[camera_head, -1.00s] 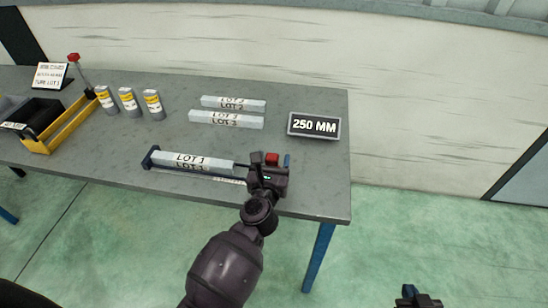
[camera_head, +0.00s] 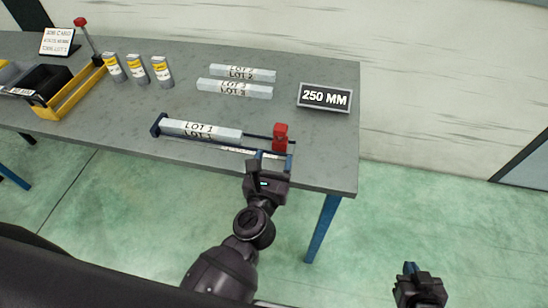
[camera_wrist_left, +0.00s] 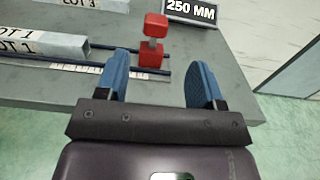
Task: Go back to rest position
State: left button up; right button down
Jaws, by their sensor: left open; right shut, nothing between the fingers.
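My left gripper (camera_head: 270,160) is open and empty at the table's front edge, just in front of the red slider (camera_head: 281,138). In the left wrist view its two blue fingers (camera_wrist_left: 158,82) are apart, with the red slider (camera_wrist_left: 153,42) beyond them and not between them. My right gripper (camera_head: 410,268) is at the lower right over the floor, shut and empty. The measuring rail (camera_head: 262,148) lies along the table's front edge with a grey bar marked LOT 1 (camera_head: 200,131) in it. The red slider stands near the rail's right end, apart from the bar.
The grey table (camera_head: 200,60) holds two more bars (camera_head: 235,88), a 250 MM sign (camera_head: 325,97), several cans (camera_head: 137,69), a yellow-and-black bin (camera_head: 68,90) and a card stand (camera_head: 57,42). A blue table leg (camera_head: 322,228) stands at the right. The floor to the right is clear.

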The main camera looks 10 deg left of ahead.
dwell(0.4)
pick_arm(q)
jog(key=s+a+f+n+g, duration=0.2)
jog(key=s+a+f+n, duration=0.2)
jog(key=n, duration=0.7)
jog(key=s+a+f+n+g, duration=0.2)
jog(key=s+a+f+n, duration=0.3)
jog(key=a+n, duration=0.4)
jog(key=s+a+f+n+g, duration=0.2)
jog(key=s+a+f+n, duration=0.2)
jog(key=n, duration=1.1)
jog(key=s+a, duration=0.2)
jog(key=shift+s+a+f+y, duration=0.3)
jog(key=shift+a+f+y, duration=0.1)
